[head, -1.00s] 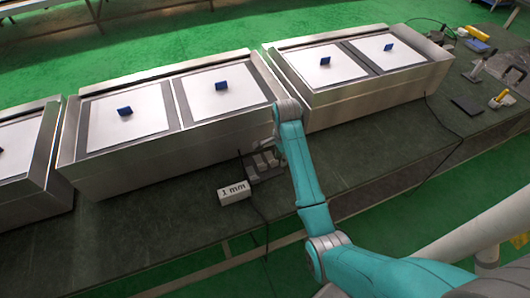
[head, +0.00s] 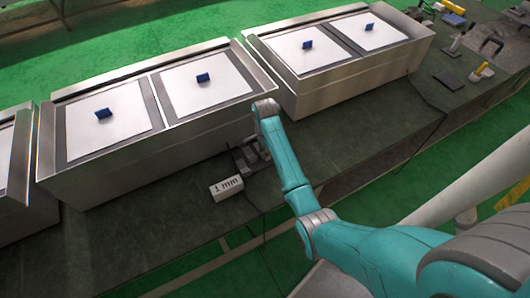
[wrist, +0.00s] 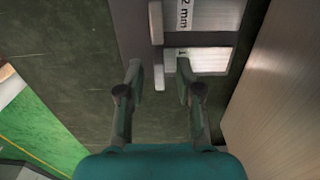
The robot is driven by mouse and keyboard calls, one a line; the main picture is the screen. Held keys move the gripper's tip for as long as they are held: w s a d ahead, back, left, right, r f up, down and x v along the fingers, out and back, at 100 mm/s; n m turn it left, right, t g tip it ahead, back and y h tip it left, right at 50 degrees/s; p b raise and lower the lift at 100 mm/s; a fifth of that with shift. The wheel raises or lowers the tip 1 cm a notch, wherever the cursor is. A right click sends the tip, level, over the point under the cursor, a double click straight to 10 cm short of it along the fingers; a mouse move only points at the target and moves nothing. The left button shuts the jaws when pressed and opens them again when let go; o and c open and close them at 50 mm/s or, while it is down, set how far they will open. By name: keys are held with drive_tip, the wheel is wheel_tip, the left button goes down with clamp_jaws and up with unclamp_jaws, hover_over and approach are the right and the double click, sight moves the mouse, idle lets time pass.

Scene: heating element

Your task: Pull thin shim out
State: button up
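In the wrist view my gripper (wrist: 158,70) is open, its two fingers apart and pointing at a shim holder. A grey upright tab (wrist: 159,77) shows between the fingertips, beside a plate marked "1" (wrist: 208,61), partly covered by the right finger. I cannot tell if either finger touches the tab. A second tab (wrist: 156,22) lies farther up beside the plate marked "2 mm" (wrist: 205,14). In the head view the dark holder (head: 249,158) is small and my arm partly hides it. A white block labelled "1 mm" (head: 226,187) stands beside it on the bench.
A large metal box (head: 190,133) with white panels and blue handles stands behind the holder. Another metal box (head: 345,72) is at the right. In the wrist view a metal wall (wrist: 275,90) is close on the right. Dark bench surface (wrist: 60,60) is clear on the left.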

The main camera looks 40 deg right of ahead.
drive_tip(key=shift+f, duration=0.5)
clamp_jaws()
